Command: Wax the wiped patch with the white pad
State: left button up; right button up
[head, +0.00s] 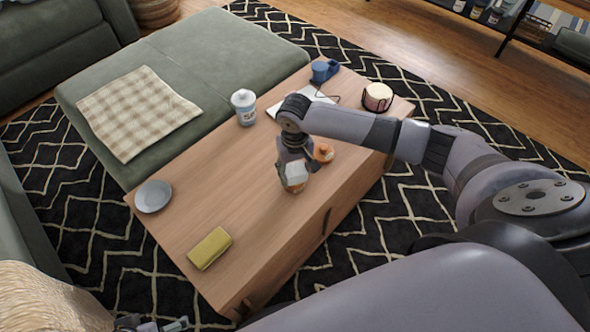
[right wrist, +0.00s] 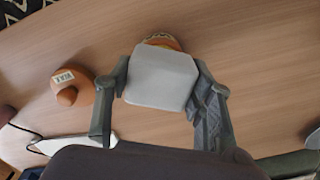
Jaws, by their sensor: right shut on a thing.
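My right gripper (head: 295,168) is shut on a white pad (right wrist: 162,78), a pale block with rounded edges. The pad (head: 297,172) is right above an orange container (right wrist: 162,41), mostly hidden under it in both views. I cannot tell whether they touch. An orange lid-like piece with a knob and a WAX label (right wrist: 72,88) lies beside it on the wooden table (head: 190,180). No wiped patch stands out on the table top. A grey part at the bottom left edge of the head view seems to be my left gripper (head: 155,325), largely cut off.
A yellow block (head: 209,248) and a grey plate (head: 153,196) lie at the near end. A white canister (head: 244,107), a blue tape dispenser (head: 323,70) and a pale pot (head: 377,97) stand farther back. The near middle of the table is clear.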

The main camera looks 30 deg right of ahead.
pick_arm(q)
jog(key=shift+s+f, duration=0.25)
jog(key=shift+f, duration=0.15)
jog(key=shift+w, duration=0.35)
dwell(0.5)
jog(key=shift+s+f, duration=0.2)
jog(key=shift+f, duration=0.45)
dwell(0.9)
jog(key=shift+w+p, duration=0.2)
jog(key=shift+p, duration=0.1)
dwell(0.6)
jog(key=shift+f, duration=1.1)
dwell(1.8)
jog(key=shift+w+d+r+p, duration=0.1)
jog(key=shift+w+r+p, duration=0.15)
jog(key=shift+p, duration=0.1)
